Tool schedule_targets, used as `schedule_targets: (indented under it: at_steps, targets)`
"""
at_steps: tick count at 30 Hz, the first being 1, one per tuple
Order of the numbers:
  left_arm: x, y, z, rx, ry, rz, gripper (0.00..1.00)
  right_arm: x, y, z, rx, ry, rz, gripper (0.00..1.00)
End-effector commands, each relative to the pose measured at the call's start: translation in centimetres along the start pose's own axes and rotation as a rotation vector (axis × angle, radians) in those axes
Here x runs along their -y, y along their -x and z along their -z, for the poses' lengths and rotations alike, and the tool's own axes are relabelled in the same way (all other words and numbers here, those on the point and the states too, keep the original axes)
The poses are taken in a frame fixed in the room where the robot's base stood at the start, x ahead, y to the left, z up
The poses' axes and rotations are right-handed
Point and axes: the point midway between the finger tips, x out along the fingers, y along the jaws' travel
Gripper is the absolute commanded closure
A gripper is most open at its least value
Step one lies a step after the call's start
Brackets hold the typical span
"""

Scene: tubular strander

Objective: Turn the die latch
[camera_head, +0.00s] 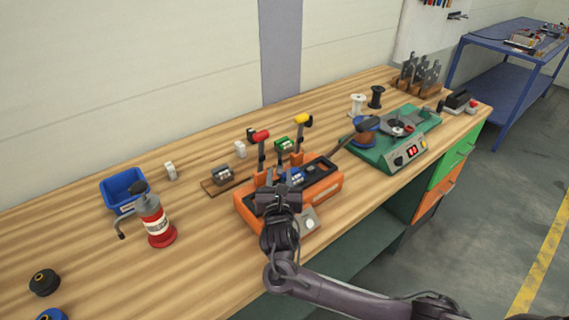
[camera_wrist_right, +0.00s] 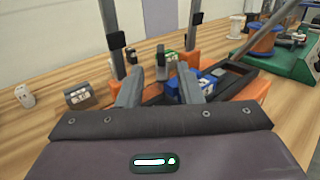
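An orange machine (camera_head: 325,188) stands near the bench's front edge. Two upright levers rise from its back, one with a red handle (camera_head: 261,136) and one with a yellow handle (camera_head: 302,119). I cannot tell which part is the die latch. My right gripper (camera_head: 281,188) is over the machine's front left and hides part of it. Its fingers are apart in the wrist view (camera_wrist_right: 168,88). My left gripper is out of view.
A green machine (camera_head: 376,155) with a red display stands to the right. A red-and-grey bottle (camera_head: 157,222) and a blue bin (camera_head: 113,187) stand to the left. The bench's front left is mostly clear.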

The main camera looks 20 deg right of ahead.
Motion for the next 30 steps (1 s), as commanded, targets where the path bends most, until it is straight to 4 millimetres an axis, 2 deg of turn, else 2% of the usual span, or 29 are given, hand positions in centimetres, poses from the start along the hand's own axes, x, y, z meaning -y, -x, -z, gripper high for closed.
schedule_targets:
  at_steps: [6,12,23,30]
  targets:
    - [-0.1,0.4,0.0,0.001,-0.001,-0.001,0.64,0.1,-3.7,-0.2,0.001,-0.002,0.003,0.67]
    - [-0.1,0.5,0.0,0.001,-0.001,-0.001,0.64,0.0,-6.0,-0.1,0.0,-0.004,0.001,0.67]
    - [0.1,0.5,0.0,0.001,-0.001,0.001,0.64,0.1,-6.6,0.0,-0.001,-0.007,0.001,0.67]
    - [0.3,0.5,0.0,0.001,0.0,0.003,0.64,0.1,-6.5,0.0,-0.001,-0.006,0.001,0.99]
